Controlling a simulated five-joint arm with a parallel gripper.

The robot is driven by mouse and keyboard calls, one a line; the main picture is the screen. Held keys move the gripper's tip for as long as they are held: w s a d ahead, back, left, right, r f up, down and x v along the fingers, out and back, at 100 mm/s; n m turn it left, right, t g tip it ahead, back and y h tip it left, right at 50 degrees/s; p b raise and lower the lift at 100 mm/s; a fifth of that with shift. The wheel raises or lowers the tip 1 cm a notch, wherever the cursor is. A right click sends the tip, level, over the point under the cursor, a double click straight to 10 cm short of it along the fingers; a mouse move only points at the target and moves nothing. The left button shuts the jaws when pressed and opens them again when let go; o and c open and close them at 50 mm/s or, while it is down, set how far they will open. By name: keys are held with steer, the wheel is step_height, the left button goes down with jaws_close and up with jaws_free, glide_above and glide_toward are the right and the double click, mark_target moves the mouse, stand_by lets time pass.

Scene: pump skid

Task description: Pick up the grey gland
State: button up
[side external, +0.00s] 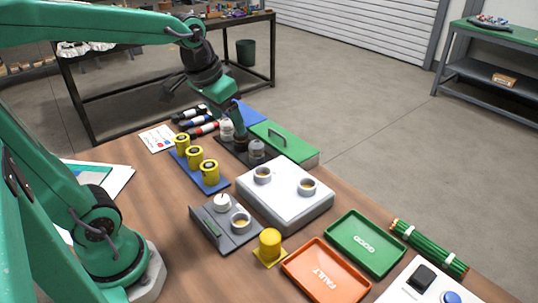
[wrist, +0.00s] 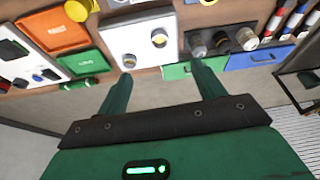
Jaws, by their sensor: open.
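A dark tray (side external: 236,156) holds three glands in a row. The grey gland (side external: 257,149) appears to be the one at the near end; in the wrist view it seems to be the left one (wrist: 197,45). A black gland (wrist: 221,41) stands in the middle and a paler one (side external: 227,131) at the far end. My gripper (side external: 238,117) is over the tray area, partly overlapping the glands in the side view. In the wrist view my gripper (wrist: 160,72) has its fingers apart with nothing between them.
A green lidded box (side external: 290,147) and a blue box (side external: 249,114) stand behind the tray. A white block (side external: 285,212) with two rings is in front. Yellow cylinders (side external: 195,157) stand to its left, and orange (side external: 323,275) and green (side external: 366,244) trays to the right.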

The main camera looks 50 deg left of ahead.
steer(key=w+a+f+g, duration=0.1)
steer(key=w+a+f, duration=0.15)
steer(key=w, duration=0.25)
steer(key=w+a+f+g, duration=0.1)
steer(key=w+a+f, duration=0.15)
steer(key=w, duration=0.25)
steer(key=n+g, duration=0.1)
steer(key=g, duration=0.1)
glide_above(256, 142)
steer(key=f, duration=0.8)
steer(key=shift+s+d+f, duration=0.1)
steer(key=shift+d+f, duration=0.05)
steer(key=shift+d, duration=0.1)
steer(key=shift+w+a+f, duration=0.2)
steer(key=shift+a+f, duration=0.1)
steer(key=shift+f, duration=1.45)
steer(key=shift+f, duration=2.6)
